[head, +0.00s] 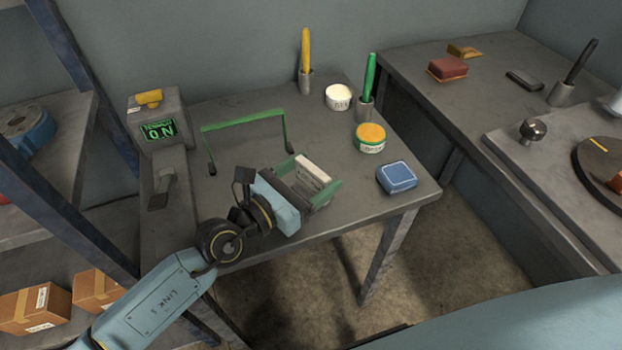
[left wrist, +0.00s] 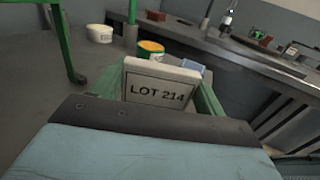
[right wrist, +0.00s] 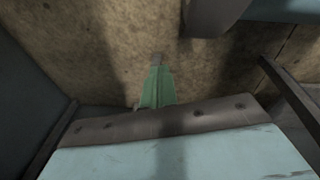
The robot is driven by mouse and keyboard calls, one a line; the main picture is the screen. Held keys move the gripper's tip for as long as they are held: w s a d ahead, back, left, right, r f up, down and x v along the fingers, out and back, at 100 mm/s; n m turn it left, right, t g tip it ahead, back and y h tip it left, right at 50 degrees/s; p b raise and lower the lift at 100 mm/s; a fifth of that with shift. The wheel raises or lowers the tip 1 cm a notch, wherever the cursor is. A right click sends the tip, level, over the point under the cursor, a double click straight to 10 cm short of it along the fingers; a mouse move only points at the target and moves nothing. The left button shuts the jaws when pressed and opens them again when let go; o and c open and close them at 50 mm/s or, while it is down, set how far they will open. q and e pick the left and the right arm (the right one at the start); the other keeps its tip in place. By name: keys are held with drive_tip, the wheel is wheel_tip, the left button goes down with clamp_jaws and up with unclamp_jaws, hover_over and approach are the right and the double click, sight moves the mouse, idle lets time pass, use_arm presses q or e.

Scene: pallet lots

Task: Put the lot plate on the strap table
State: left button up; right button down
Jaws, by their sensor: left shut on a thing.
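The lot plate (left wrist: 158,88) is a small white block lettered "LOT 214". My left gripper (head: 318,186) is shut on it, with a green finger on each side. The plate also shows between the fingers in the head view (head: 314,170). It is over the grey strap table (head: 240,180), near its middle; I cannot tell whether it touches the top. My right gripper (right wrist: 157,88) shows only in the right wrist view, its green fingers together and empty above the brown floor.
A green arch (head: 243,121) and a tension unit (head: 157,120) stand left and behind. A white tub (head: 338,97), an orange-topped tub (head: 370,138), a blue box (head: 396,177) and two pen holders stand behind and right. The left front tabletop is partly clear.

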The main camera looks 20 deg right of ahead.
drive_tip(key=shift+w+r, duration=0.15)
drive_tip(key=shift+w, duration=0.05)
use_arm(q)
drive_tip(key=shift+f, duration=0.1)
drive_tip(key=shift+f, duration=0.15)
drive_tip(key=o, duration=1)
use_arm(e)
drive_tip(key=shift+w+a+r, duration=0.1)
drive_tip(key=shift+w+r, duration=0.25)
drive_tip(key=shift+w, duration=0.15)
